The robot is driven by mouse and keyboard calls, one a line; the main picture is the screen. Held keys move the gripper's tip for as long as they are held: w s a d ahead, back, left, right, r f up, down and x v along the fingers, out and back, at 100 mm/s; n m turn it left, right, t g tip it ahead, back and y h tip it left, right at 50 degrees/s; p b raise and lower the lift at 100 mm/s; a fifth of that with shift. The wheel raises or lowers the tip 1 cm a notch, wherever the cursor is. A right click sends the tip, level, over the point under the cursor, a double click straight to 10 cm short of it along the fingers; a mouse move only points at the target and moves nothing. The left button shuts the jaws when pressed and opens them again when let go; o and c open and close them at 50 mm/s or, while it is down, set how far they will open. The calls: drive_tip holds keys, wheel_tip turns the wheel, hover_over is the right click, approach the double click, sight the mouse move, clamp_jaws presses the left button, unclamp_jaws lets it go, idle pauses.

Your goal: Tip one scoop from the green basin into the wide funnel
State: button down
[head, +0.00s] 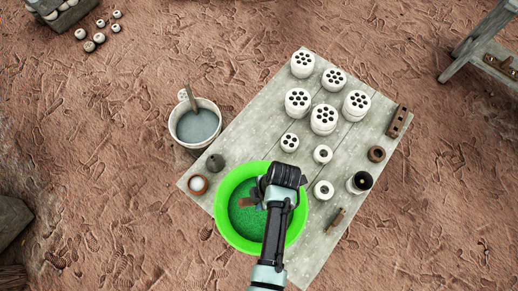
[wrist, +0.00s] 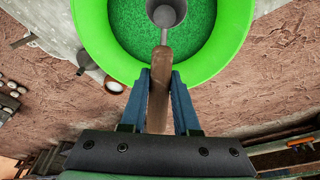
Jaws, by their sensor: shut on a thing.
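The green basin (head: 224,232) stands at the board's lower left corner and holds green granular stuff; it also shows in the wrist view (wrist: 235,35). My gripper (wrist: 160,75) is shut on the brown handle of a scoop (wrist: 158,98). The scoop's grey metal bowl (wrist: 166,12) is over the basin, cut by the picture's top edge; I cannot tell whether it holds anything. In the head view my gripper (head: 268,195) hides most of the scoop. A small grey cone-like piece (head: 215,161), perhaps a funnel, is just beyond the basin; it shows in the wrist view (wrist: 88,62).
A pale plank board (head: 345,145) carries several white perforated cylinders (head: 298,100). A jar with a black top (head: 360,182) stands right of the basin. A terracotta cup (head: 198,184) stands left of it. A white bucket (head: 206,105) of grey liquid stands beside the board.

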drive_tip(key=shift+w+d+f+b+x, duration=0.1)
drive_tip(key=shift+d+b+x, duration=0.35)
drive_tip(key=shift+b+x, duration=1.45)
drive_tip(key=shift+w+d+f+b+x, duration=0.1)
drive_tip(key=shift+d+b+x, duration=0.35)
drive_tip(key=shift+b+x, duration=1.45)
drive_tip(key=shift+w+d+f+b+x, duration=0.15)
drive_tip(key=shift+d+b+x, duration=0.3)
drive_tip(key=shift+b+x, duration=1.45)
drive_tip(key=shift+f+p, duration=0.2)
drive_tip(key=shift+p, duration=0.4)
drive_tip(key=a+p+v, duration=0.1)
drive_tip(key=p+v, duration=0.7)
drive_tip(key=a+p+v, duration=0.1)
drive_tip(key=p+v, duration=0.2)
drive_tip(key=v, duration=0.1)
drive_tip(key=shift+s+a+r+p, duration=0.3)
drive_tip(key=shift+a+r+p, duration=0.05)
drive_tip(key=shift+p, duration=0.05)
drive_tip(key=shift+w+f, duration=0.1)
